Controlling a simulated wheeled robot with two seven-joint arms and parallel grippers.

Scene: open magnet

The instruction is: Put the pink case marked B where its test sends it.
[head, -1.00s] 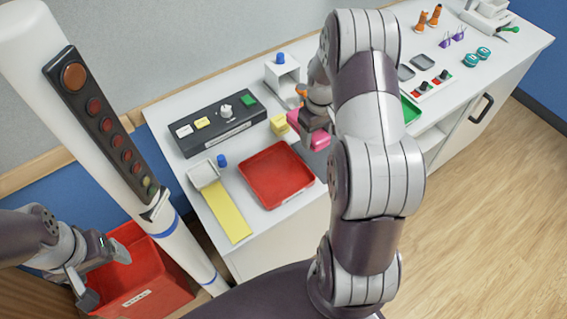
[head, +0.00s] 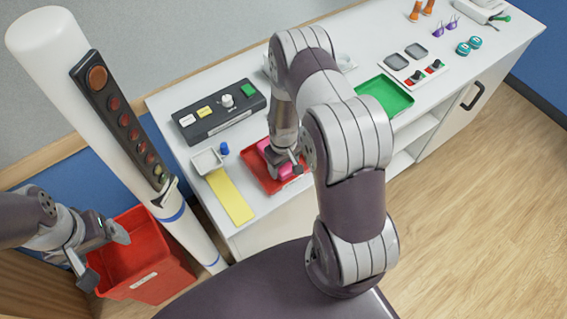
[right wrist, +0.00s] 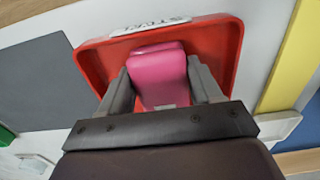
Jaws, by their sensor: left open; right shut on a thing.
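The pink case (right wrist: 158,75) is between the fingers of my right gripper (right wrist: 160,92) in the right wrist view, which are shut on it. In the head view, the pink case (head: 268,148) shows in part beside my right gripper (head: 286,164), at the red tray (head: 262,178). The red tray also shows behind the case in the right wrist view (right wrist: 215,45). I cannot tell if the case touches the tray floor. No letter B is readable on it. My left gripper (head: 100,255) is open and empty, over the red bin at lower left.
A black control box (head: 222,115) with buttons and a knob stands behind the red tray. A yellow strip (head: 232,200) lies left of it. A green tray (head: 385,97) is to the right, past my right arm. A red bin (head: 150,265) stands on the floor.

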